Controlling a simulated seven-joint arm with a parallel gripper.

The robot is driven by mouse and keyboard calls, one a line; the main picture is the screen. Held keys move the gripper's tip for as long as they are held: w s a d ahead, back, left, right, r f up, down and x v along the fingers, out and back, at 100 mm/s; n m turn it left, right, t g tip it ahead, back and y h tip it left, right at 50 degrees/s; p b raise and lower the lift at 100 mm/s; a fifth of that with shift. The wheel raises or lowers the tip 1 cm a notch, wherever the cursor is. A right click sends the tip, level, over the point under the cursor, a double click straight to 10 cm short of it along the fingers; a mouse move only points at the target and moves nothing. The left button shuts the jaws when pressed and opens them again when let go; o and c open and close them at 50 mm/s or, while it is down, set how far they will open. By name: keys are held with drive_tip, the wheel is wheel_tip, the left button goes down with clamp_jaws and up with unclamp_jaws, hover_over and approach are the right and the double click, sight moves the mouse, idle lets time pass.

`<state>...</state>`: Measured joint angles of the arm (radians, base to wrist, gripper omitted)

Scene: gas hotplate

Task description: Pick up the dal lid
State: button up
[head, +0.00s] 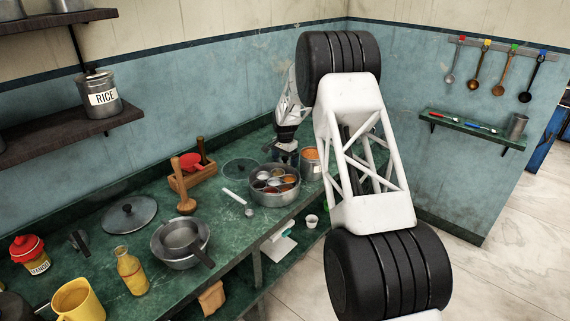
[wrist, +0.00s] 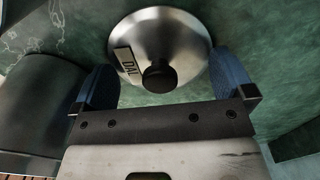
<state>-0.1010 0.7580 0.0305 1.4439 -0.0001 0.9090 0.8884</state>
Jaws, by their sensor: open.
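The dal lid (wrist: 160,42) is a round silver metal lid with a black knob (wrist: 159,76) and a label reading DAL. In the wrist view it lies against a green surface, knob towards the camera. My gripper (wrist: 163,84) is open, with its blue fingers apart on the left and right of the knob. I cannot tell whether they touch the lid. In the head view my gripper (head: 286,152) is low over the back of the green counter, and I cannot make out the lid there.
A metal pot with orange contents (head: 311,155) stands right of my gripper. A round spice tin (head: 275,193) with several small bowls is in front. A glass lid (head: 240,168) lies to the left. A metal vessel (wrist: 42,105) fills the wrist view's left side.

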sight(285, 157)
drive_tip(key=shift+f, duration=0.1)
drive_tip(key=c, duration=1.7)
drive_tip(key=shift+r, duration=5.1)
drive_tip(key=shift+n, duration=0.4)
drive_tip(key=s+d+r, duration=0.2)
drive_tip(key=s+d, duration=0.1)
drive_tip(key=s+d+r, duration=0.2)
drive_tip(key=d+r, duration=0.1)
drive_tip(key=d, duration=0.1)
drive_tip(key=s+d+r, duration=0.2)
drive_tip(key=s+d, duration=0.1)
drive_tip(key=shift+s+d+r, duration=0.15)
drive_tip(key=shift+s+r, duration=0.15)
